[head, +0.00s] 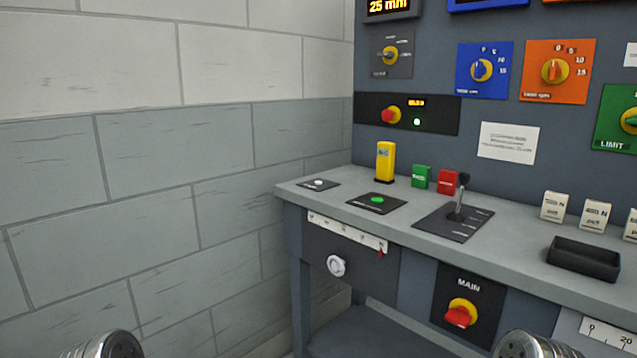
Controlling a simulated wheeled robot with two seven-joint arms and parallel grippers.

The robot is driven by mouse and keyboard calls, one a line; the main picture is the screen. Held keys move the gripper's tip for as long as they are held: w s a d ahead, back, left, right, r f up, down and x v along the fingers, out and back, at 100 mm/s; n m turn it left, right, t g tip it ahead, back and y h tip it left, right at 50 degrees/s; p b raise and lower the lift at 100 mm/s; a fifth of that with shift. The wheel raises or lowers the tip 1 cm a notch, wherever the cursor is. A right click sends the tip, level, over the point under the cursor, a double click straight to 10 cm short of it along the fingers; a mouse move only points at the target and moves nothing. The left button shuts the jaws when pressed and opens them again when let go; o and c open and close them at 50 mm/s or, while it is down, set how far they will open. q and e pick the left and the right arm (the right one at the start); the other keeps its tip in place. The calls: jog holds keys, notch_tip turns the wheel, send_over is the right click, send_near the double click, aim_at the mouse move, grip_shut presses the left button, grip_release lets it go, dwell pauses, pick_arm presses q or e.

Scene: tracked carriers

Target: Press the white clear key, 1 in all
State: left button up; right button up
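The white clear key appears to be the small white round button (318,183) on a dark plate at the left end of the grey bench top, close to the wall. Its label is too small to read. Nothing covers it. Rounded metal parts of my two arms show at the bottom edge, one at the left and one right of centre, both well apart from the key. Neither of my grippers is in view.
The grey bench (420,205) also carries a green button (377,199), a lever (459,200), a yellow block (385,162), green and red blocks, white tags and a black tray (583,259). A control panel rises behind. A block wall (150,180) stands at left.

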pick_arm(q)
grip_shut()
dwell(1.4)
